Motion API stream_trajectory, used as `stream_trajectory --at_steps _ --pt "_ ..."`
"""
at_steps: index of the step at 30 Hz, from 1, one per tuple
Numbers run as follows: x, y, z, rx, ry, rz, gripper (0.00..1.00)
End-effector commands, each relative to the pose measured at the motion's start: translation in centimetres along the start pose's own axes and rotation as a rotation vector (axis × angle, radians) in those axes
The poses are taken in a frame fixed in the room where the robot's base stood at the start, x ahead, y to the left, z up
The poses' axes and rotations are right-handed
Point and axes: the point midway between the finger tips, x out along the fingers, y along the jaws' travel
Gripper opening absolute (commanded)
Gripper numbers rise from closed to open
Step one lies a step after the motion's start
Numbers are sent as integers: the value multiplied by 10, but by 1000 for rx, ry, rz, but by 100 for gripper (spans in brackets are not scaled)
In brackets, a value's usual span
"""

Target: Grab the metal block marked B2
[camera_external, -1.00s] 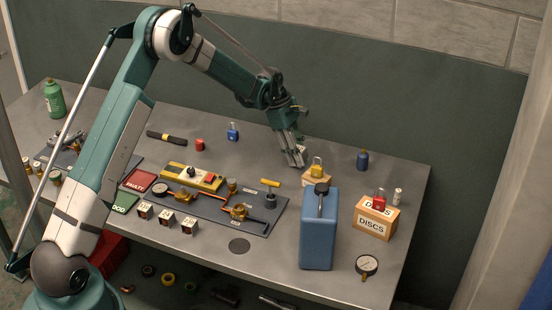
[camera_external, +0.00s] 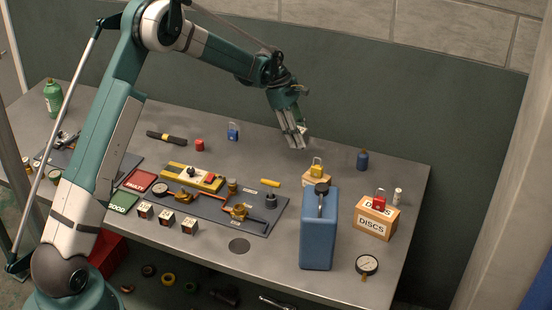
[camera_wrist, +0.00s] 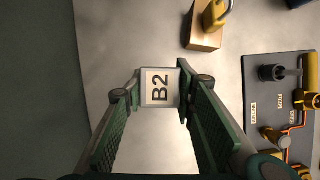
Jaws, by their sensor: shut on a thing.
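The metal block marked B2 (camera_wrist: 160,88) sits between my fingertips in the wrist view, its label facing the camera. My gripper (camera_wrist: 160,92) is shut on the block, with one finger against each side. In the external view my gripper (camera_external: 297,142) hangs over the back part of the table, left of the yellow padlock. The block is hard to make out there, mostly hidden by the fingers. The fingertips appear a little above the table top.
A yellow padlock (camera_external: 317,167) stands on a small wooden block, beside a blue canister (camera_external: 319,230). A dark mat (camera_external: 262,228) holds brass fittings. The table's back edge is close.

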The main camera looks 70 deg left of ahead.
Motion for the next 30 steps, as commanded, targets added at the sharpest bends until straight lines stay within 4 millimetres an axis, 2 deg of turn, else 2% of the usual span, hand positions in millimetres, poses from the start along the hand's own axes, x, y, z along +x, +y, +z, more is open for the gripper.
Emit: stream_trajectory --at_steps 3,9,30 --pt "-10 0 4 0 0 0 0" --pt "-18 0 8 0 0 0 0" --pt "-18 0 8 0 0 0 0"
